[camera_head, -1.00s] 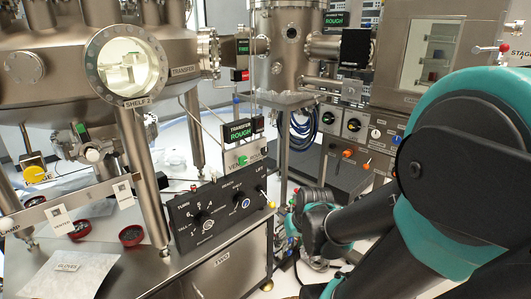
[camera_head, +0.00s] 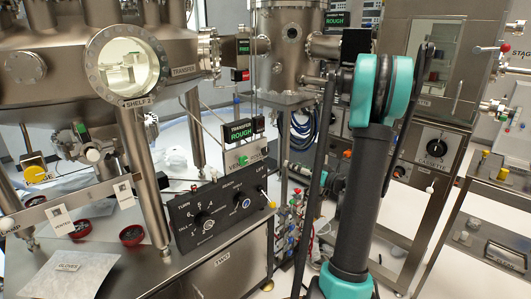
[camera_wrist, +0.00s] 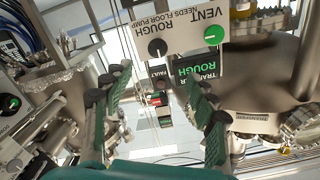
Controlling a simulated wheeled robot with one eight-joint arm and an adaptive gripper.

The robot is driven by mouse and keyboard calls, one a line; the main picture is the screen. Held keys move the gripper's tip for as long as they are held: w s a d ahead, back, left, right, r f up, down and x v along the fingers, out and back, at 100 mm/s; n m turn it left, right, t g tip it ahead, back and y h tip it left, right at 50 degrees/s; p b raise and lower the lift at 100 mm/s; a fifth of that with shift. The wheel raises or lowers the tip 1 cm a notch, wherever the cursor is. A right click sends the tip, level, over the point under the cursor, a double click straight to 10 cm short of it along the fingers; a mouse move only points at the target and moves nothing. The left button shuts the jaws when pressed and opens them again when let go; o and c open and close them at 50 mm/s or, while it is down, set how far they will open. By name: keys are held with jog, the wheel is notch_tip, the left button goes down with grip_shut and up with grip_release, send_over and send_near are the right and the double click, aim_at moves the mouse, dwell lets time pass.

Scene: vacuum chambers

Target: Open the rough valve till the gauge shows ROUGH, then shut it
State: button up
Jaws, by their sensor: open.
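A white panel with VENT and ROUGH labels (camera_wrist: 180,28) is upside down in the wrist view. The rough valve is the black round knob (camera_wrist: 157,47) on it; its pointer angle is too small to tell. A green vent knob (camera_wrist: 213,33) is beside it. The transfer gauge (camera_head: 241,133) reads ROUGH in green; it also shows inverted in the wrist view (camera_wrist: 200,66). My gripper (camera_wrist: 157,85) is open and empty, its green-padded fingers apart, with the panel beyond the tips. I cannot make it out in the head view.
A black control box (camera_head: 222,208) with knobs stands on the metal bench. A steel chamber (camera_head: 290,50) rises behind. The cassette cabinet (camera_head: 432,140) and a low side bench (camera_head: 490,205) are at the right. Two red dishes (camera_head: 131,235) lie at the left.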

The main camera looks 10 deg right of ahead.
aim_at(266, 151)
jog(key=x, duration=1.7)
jog(key=shift+w+d+r, duration=0.15)
jog(key=shift+w+r, duration=0.1)
jog(key=shift+r, duration=0.05)
jog(key=c, duration=1.2)
